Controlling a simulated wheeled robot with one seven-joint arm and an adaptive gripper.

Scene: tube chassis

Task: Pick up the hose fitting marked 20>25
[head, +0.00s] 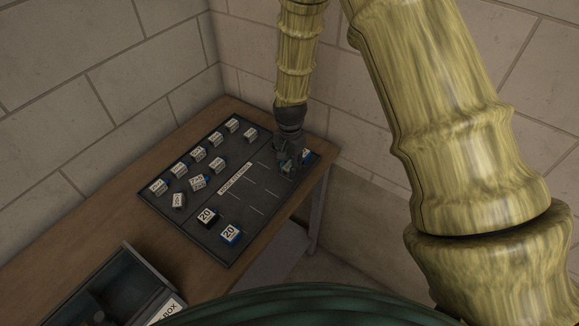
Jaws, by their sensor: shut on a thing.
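My gripper (287,167) is low over the right end of the dark board (233,256), close to its surface. It is shut on a small hose fitting, mostly hidden by the fingers. A fitting with a white label and a blue part (307,155) shows just right of the fingers; I cannot tell whether this is the held one, and its marking is unreadable. Two dark fittings with white labels reading 20, one (207,217) and another (230,234), sit at the board's front. I cannot make out 20>25 on any label.
Several other labelled fittings (198,153) stand on the board's left half. A white label strip (236,178) and thin lines mark the board. The board lies on a wooden bench (95,232) by the wall. An open grey box (130,262) stands at the lower left.

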